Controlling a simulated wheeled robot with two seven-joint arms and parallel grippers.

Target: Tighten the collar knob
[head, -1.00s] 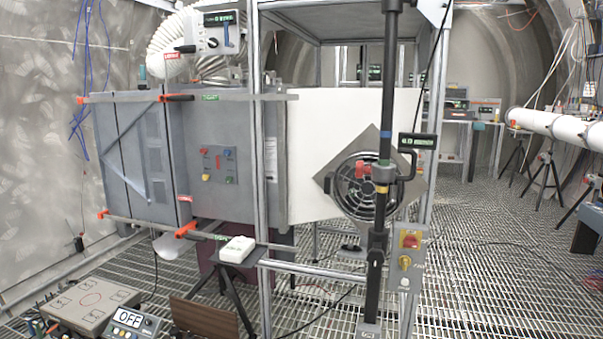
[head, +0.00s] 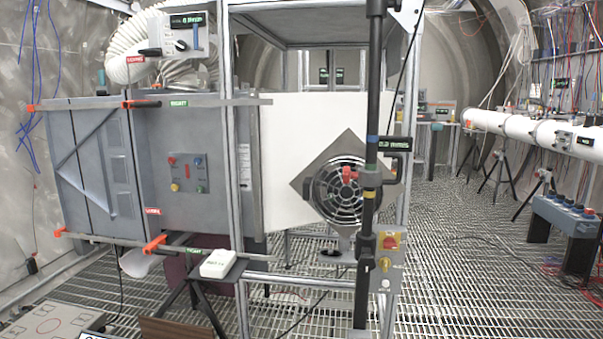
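A red knob (head: 348,173) sticks out to the left from a collar on a black upright pole (head: 372,115). A yellow band (head: 369,194) is just below it on the pole and a blue band (head: 371,139) is above. A black handle (head: 394,180) is on the pole's right side at about the knob's height. A small display (head: 394,144) sits on the right of the pole; its reading is too small to tell. A round fan (head: 333,205) in a grey diamond plate is behind the knob. Neither of my grippers is in view.
A steel frame (head: 237,200) stands left of the pole, before a grey cabinet (head: 150,180) with red-orange latch handles. A switch box (head: 386,262) is low beside the pole. A white box (head: 217,264) rests on a stand.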

